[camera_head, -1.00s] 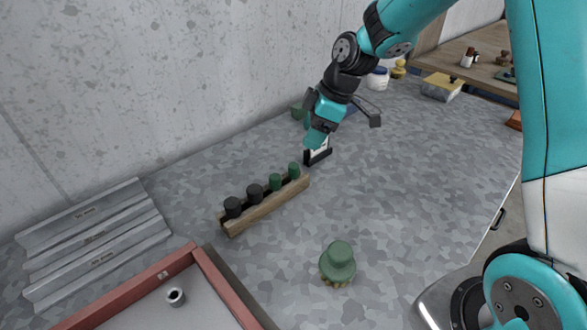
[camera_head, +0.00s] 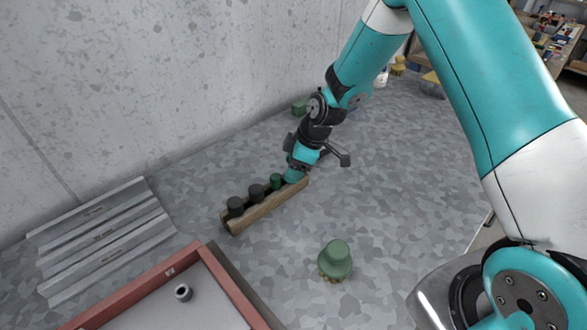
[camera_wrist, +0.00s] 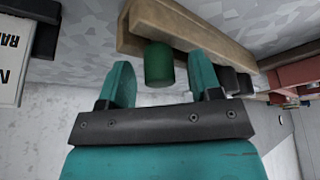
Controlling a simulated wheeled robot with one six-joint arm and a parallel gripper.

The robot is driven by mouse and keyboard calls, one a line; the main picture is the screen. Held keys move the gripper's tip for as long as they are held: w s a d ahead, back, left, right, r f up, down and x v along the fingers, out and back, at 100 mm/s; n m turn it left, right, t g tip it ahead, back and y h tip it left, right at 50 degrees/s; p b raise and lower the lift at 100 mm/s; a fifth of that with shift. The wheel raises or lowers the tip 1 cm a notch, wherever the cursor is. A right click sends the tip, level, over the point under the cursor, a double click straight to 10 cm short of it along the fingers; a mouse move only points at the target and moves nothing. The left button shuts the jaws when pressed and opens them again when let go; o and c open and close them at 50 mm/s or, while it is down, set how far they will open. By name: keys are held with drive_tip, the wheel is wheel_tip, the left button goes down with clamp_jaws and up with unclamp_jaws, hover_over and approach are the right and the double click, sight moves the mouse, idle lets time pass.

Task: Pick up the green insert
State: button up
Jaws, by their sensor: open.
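A wooden rack (camera_head: 268,208) holds a row of upright inserts. Two dark ones, the first (camera_head: 235,206) and the second (camera_head: 257,192), stand at its left, then a green insert (camera_head: 276,181). My gripper (camera_head: 294,177) is at the rack's right end and hides the end slot in the head view. In the wrist view my gripper (camera_wrist: 161,80) is open, with a green insert (camera_wrist: 158,64) between its fingertips and a gap visible on the left side. That insert stands in the rack (camera_wrist: 195,28). The right finger partly hides the inserts behind it.
A green, knobbed object (camera_head: 336,259) stands in front of the rack. A labelled dark holder (camera_wrist: 14,58) is beside the gripper. The middle right of the table is clear.

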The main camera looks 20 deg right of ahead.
drive_tip(key=c, duration=1)
drive_tip(key=shift+r, duration=0.15)
